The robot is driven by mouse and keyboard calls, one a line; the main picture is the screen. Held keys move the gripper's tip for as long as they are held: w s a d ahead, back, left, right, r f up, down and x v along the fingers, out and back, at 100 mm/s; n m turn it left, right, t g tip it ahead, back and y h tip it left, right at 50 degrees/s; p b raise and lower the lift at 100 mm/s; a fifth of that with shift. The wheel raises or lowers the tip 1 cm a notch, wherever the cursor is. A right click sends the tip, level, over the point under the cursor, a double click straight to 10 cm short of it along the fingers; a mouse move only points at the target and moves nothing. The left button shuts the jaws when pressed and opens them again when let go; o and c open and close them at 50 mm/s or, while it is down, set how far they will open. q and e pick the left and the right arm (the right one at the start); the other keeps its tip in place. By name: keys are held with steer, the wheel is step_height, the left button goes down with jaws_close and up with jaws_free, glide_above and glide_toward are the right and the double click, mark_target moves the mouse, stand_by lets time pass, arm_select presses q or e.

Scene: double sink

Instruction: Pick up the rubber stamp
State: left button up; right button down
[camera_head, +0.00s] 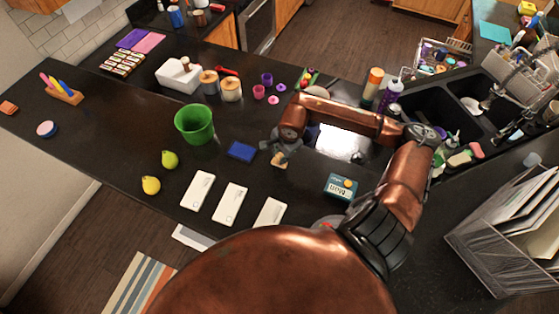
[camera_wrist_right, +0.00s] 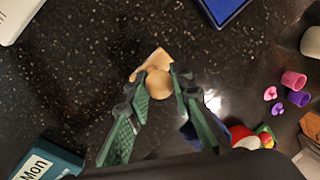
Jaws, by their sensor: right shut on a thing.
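The rubber stamp (camera_head: 279,160) is a small tan wooden piece on the black counter side of the blue pad (camera_head: 241,150). In the right wrist view the stamp (camera_wrist_right: 152,66) shows a round knob and a flatter end. My right gripper (camera_head: 284,148) reaches down over it from the right arm. The right wrist view shows its green-padded fingers (camera_wrist_right: 158,88) on either side of the knob, shut on it. Whether the stamp touches the counter is hard to tell. My left gripper is not in view.
A teal "Mon" box (camera_head: 341,187) stands close by on the right. Several white cards (camera_head: 232,204) lie toward the front edge. The sink (camera_head: 420,108) is at the right.

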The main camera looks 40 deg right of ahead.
mark_target(280, 154)
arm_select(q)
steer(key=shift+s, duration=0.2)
arm_select(e)
steer(key=shift+r+b, duration=0.4)
steer(key=shift+w+b+v, duration=0.25)
steer(key=shift+b+v, duration=0.75)
steer(key=shift+v, duration=0.15)
arm_select(q)
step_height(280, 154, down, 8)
steer(key=b, duration=0.4)
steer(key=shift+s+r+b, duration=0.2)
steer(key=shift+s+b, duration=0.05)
steer(key=shift+b, duration=0.1)
arm_select(e)
steer(key=s+a+r, duration=0.6)
steer(key=s+r, duration=0.4)
steer(key=s, duration=0.2)
steer(key=shift+a, duration=0.4)
steer(key=shift+s, duration=0.1)
